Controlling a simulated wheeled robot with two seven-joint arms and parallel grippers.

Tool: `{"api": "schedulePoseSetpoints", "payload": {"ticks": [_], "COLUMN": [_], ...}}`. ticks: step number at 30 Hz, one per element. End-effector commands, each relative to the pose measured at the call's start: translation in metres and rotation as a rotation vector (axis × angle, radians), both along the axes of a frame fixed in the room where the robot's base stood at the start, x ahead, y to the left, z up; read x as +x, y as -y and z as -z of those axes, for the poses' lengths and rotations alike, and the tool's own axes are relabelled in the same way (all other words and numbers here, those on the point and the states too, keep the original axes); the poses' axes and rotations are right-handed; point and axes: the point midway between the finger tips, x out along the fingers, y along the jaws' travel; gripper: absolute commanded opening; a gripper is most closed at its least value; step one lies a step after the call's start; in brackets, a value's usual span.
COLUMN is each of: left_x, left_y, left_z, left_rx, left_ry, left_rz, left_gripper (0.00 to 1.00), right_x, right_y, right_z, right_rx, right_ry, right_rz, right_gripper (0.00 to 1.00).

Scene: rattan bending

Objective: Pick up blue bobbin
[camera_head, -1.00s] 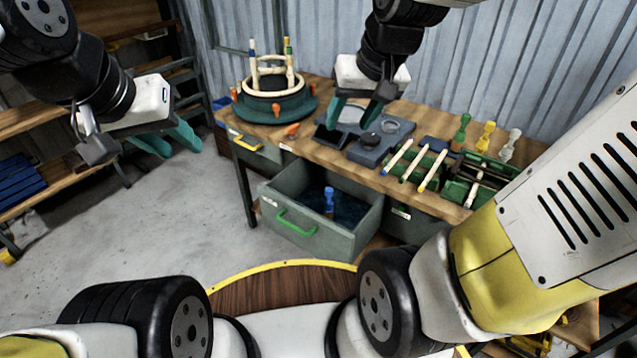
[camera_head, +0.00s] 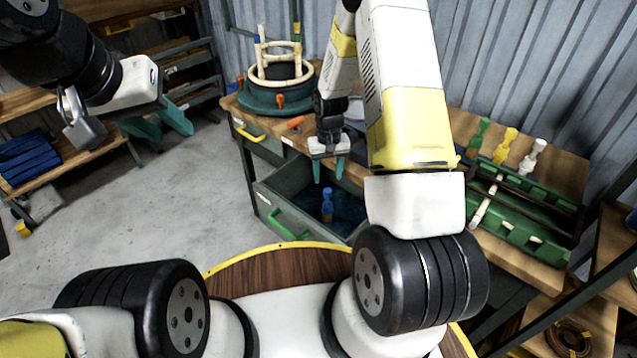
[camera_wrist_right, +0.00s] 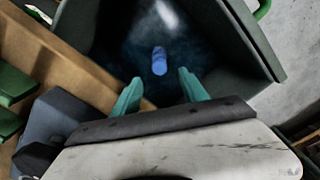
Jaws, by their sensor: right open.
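The blue bobbin (camera_head: 327,204) stands inside the open drawer (camera_head: 283,222) under the workbench. It also shows in the right wrist view (camera_wrist_right: 159,61), ahead of the fingertips and roughly between them. My right gripper (camera_head: 328,177) is open and empty, pointing down above the drawer, with a gap between it and the bobbin. Its teal fingers (camera_wrist_right: 160,92) are spread in the right wrist view. My left gripper (camera_head: 160,128) is at the left, over the floor and far from the drawer; its teal fingers are apart and nothing shows between them.
On the workbench stand a round green fixture (camera_head: 275,97) with a rattan frame and, at the right, green, yellow (camera_head: 505,146) and white bobbins behind a green tray (camera_head: 525,235). My right arm hides the bench's middle. The drawer's walls surround the blue bobbin.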

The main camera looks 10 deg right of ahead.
Motion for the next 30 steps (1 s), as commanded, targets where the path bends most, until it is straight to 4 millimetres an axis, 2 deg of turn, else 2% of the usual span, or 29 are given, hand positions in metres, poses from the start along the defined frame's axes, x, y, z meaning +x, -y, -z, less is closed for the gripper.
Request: {"api": "schedulePoseSetpoints", "payload": {"ticks": [16,19,26,30], "left_x": [0.0,0.0,0.0,0.0], "left_y": [0.0,0.0,0.0,0.0], "left_z": [0.0,0.0,0.0,0.0], "left_rx": [0.0,0.0,0.0,0.0], "left_ry": [0.0,0.0,0.0,0.0], "left_rz": [0.0,0.0,0.0,0.0], "left_gripper": [0.36,0.36,0.36,0.36], "right_x": [0.0,0.0,0.0,0.0], "right_y": [0.001,0.001,0.001,0.001], "right_z": [0.069,0.076,0.077,0.077], "right_rx": [0.0,0.0,0.0,0.0], "right_ry": [-0.004,-0.002,-0.001,-0.001], "right_rz": [-0.001,-0.001,-0.001,-0.001], "right_gripper": [0.51,0.51,0.51,0.26]}}
